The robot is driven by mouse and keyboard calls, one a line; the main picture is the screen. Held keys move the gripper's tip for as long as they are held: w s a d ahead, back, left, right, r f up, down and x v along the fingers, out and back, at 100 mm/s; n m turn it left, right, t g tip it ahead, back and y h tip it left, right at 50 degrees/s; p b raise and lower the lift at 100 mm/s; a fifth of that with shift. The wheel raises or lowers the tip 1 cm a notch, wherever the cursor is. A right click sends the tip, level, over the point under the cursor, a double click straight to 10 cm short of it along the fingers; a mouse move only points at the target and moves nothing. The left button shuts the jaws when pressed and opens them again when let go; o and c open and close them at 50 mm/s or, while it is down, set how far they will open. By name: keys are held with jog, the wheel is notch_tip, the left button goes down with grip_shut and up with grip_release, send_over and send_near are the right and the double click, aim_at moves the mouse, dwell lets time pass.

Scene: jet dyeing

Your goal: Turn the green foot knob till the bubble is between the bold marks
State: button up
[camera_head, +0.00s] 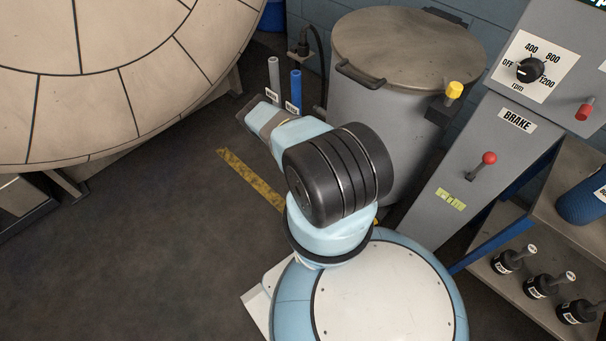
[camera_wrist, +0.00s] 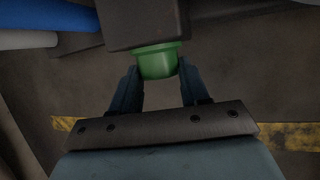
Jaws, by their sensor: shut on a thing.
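The green foot knob (camera_wrist: 158,63) shows in the wrist view, below a dark block-shaped underside (camera_wrist: 143,22). My gripper (camera_wrist: 158,68) has one finger on each side of the knob and is shut on it. In the head view my arm hides the knob and the fingers. A small yellow-green vial with dark marks (camera_head: 451,201) sits on the sloped grey panel below the brake lever. It is too small to tell exactly where its bubble stands.
A grey lidded drum (camera_head: 375,130) stands behind my arm. The brake lever with a red ball (camera_head: 488,158) and the rpm dial (camera_head: 530,70) are on the grey console. A shelf at right holds several black bottles (camera_head: 540,286). Floor at left is clear.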

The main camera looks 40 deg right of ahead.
jog(key=shift+s, duration=0.15)
jog(key=shift+c, duration=1.1)
jog(key=shift+s+f, duration=0.1)
jog(key=shift+s+f+m+t, duration=0.15)
jog(key=shift+s+m+t, duration=0.1)
jog(key=shift+t, duration=0.75)
jog(key=shift+s+f+m+t, duration=0.1)
jog(key=shift+s+m+t, duration=0.15)
jog(key=shift+t, duration=0.75)
jog(key=o, duration=1.1)
jog(key=shift+w, duration=0.15)
jog(key=shift+c, duration=0.2)
jog(key=shift+w+r, duration=0.1)
